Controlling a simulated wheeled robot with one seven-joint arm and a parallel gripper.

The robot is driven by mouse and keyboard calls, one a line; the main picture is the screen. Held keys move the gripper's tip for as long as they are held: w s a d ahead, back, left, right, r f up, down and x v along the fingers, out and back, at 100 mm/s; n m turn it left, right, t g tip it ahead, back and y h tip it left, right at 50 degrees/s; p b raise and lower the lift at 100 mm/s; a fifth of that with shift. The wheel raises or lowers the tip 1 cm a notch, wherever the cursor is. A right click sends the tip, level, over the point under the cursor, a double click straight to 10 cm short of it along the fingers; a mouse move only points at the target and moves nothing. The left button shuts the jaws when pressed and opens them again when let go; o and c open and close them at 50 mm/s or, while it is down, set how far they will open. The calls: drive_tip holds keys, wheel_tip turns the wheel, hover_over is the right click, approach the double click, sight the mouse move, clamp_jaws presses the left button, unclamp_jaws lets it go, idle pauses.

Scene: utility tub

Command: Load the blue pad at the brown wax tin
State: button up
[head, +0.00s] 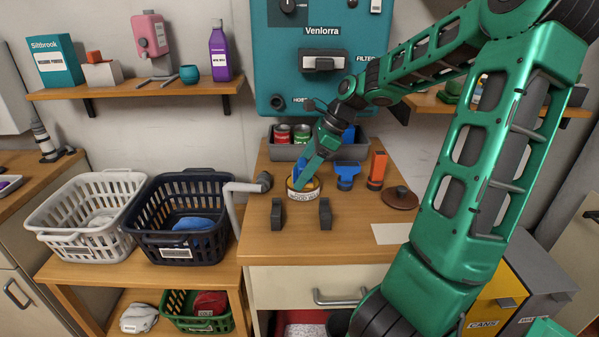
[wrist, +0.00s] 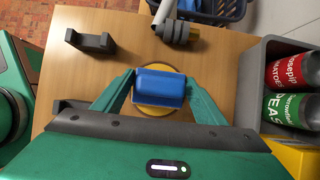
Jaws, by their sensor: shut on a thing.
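The blue pad (wrist: 160,86) is between the two fingers of my gripper (wrist: 160,90), which is shut on it. In the head view the pad (head: 298,171) shows partly behind the fingers. The open wax tin (head: 302,195), with a cream label and a dark rim, stands on the wooden counter directly below my gripper (head: 303,178). In the wrist view the tin's yellow-brown round top (wrist: 160,117) shows around and beneath the pad. The pad is at the tin's mouth; I cannot tell whether it touches the wax.
Two dark brackets (head: 278,213) (head: 325,213) stand in front of the tin. A grey pipe (head: 245,188) is to its left. A blue tool (head: 347,174), an orange tool (head: 376,170) and a brown lid (head: 400,198) are to its right. A grey tray (head: 274,151) with cans stands behind.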

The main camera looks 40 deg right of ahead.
sight(303, 162)
drive_tip(key=shift+r, duration=3.45)
